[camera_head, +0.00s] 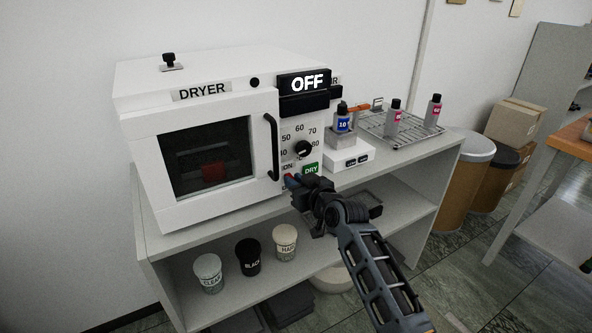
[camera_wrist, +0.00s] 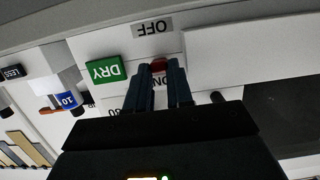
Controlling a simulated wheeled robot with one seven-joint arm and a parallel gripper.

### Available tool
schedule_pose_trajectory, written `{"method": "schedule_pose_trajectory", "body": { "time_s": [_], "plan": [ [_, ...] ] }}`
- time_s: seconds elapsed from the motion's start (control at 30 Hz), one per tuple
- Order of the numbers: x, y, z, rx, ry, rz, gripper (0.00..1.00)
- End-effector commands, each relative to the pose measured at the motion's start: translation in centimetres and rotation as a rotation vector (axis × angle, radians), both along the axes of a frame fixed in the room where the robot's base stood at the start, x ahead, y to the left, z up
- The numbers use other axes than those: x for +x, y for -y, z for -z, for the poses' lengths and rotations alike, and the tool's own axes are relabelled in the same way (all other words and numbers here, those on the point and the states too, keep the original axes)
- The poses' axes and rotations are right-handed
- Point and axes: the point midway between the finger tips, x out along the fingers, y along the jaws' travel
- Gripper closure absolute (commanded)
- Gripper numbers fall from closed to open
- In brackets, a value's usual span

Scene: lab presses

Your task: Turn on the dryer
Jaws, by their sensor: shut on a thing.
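The dryer (camera_head: 200,110) is a white box on a shelf unit, with its door shut and a red item seen through the window. Its display (camera_head: 307,84) reads OFF. My gripper (camera_head: 292,181) is at the lower right of its front panel, below the green DRY label (camera_head: 310,168). The switch sits between the OFF label (camera_wrist: 153,26) and the ON label, which the fingers partly cover. The green DRY label (camera_wrist: 106,69) is beside it.
The door handle (camera_head: 271,147) and black dial (camera_head: 303,148) are close to my gripper. A wire rack (camera_head: 395,128) with bottles stands to the right on the shelf top. Three labelled cups, including a black one (camera_head: 248,257), stand on the lower shelf.

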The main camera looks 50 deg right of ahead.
Motion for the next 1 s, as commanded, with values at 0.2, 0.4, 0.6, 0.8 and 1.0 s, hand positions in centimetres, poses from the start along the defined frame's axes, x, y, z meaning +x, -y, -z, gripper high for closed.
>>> {"method": "schedule_pose_trajectory", "body": {
  "time_s": [0.2,0.4,0.6,0.8,1.0],
  "plan": [
    [0.2,-0.1,-1.4,0.033,-0.115,-0.002,1.0],
    [0.4,0.0,-1.7,0.065,-0.227,-0.001,1.0],
    [0.7,0.1,-2.1,0.101,-0.351,-0.001,1.0],
    [0.9,0.2,-2.4,0.125,-0.434,0.0,1.0],
    [0.9,0.3,-2.5,0.137,-0.476,0.0,1.0]
  ]
}}
